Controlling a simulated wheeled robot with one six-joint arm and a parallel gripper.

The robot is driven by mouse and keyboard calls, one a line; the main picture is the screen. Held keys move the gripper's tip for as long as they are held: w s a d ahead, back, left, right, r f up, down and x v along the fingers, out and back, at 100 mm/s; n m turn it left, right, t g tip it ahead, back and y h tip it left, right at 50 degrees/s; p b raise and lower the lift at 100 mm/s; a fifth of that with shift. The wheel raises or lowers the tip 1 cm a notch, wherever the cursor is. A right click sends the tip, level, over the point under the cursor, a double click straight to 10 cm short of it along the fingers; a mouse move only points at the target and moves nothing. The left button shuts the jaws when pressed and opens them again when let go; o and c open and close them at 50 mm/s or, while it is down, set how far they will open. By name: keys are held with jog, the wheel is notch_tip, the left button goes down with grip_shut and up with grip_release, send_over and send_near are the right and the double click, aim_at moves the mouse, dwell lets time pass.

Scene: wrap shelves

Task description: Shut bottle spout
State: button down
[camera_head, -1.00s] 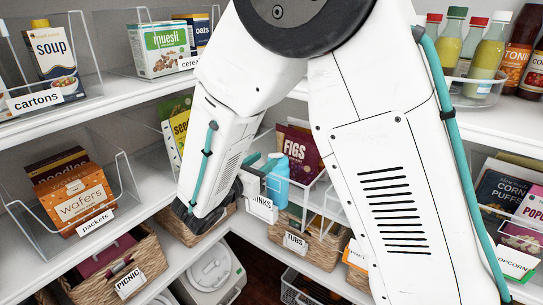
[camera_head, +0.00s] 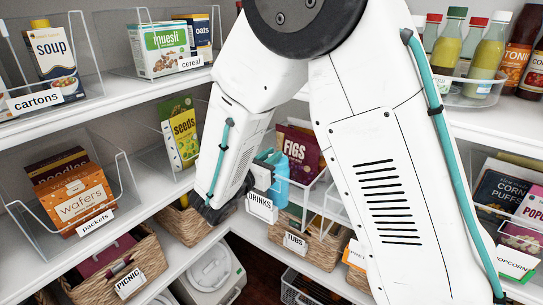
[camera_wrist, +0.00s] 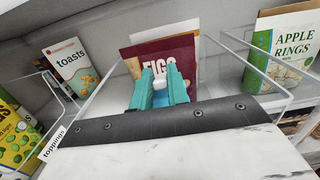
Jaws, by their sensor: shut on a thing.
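The blue bottle (camera_head: 281,192) stands at the corner of the middle shelf, behind the DRINKS label. My gripper (camera_head: 270,157) is at its top, with the wrist mostly hidden behind my own arm. In the wrist view, the teal fingers of my gripper (camera_wrist: 161,78) are close together around a small white part, which looks like the bottle's spout (camera_wrist: 160,85). A bit of blue bottle (camera_wrist: 160,99) shows between the fingers. The spout's angle is hard to tell, as the fingers cover much of it.
A maroon figs pack (camera_head: 299,150) stands right behind the bottle. The DRINKS label (camera_head: 261,207) and wire bin edges are close in front. A yellow seeds pack (camera_head: 181,135) is to the left. In the wrist view, a toasts box (camera_wrist: 71,68) and apple rings pack (camera_wrist: 284,50) flank the figs.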

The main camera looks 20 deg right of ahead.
jog(key=shift+a+f+t+h, duration=0.1)
jog(key=shift+f+t+h, duration=0.2)
jog(key=shift+t+h, duration=0.15)
jog(key=c, duration=1.4)
grip_release()
jog(key=shift+o, duration=0.2)
jog(key=v, duration=0.8)
